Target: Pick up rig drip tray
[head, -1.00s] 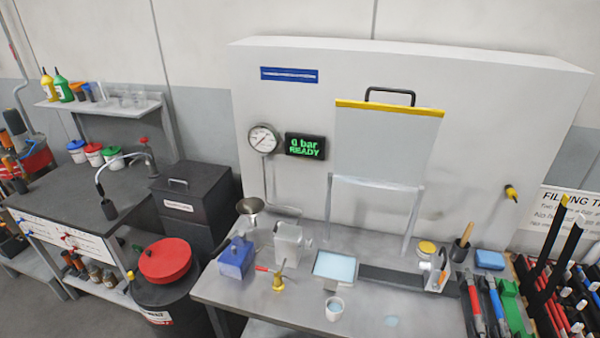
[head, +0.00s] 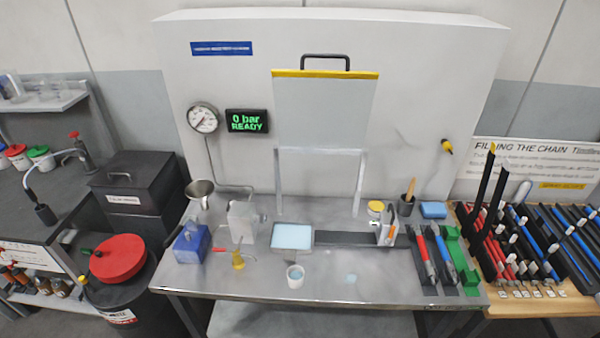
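The drip tray (head: 291,249) is a small, shallow square tray holding light blue liquid. It sits on the grey metal bench (head: 400,291) in front of the white rig, below the raised clear guard (head: 325,115). A dark flat bar (head: 345,238) lies just right of the tray, ending at a metal clamp-like block (head: 388,233). A small white cup (head: 295,277) with bluish contents stands in front of the tray. Neither of my grippers is in view.
Left of the tray are a clear jug (head: 242,221), a brass fitting (head: 238,260) and a blue block (head: 191,244). A light blue puddle (head: 351,279) lies front right. The front middle bench is mostly clear.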

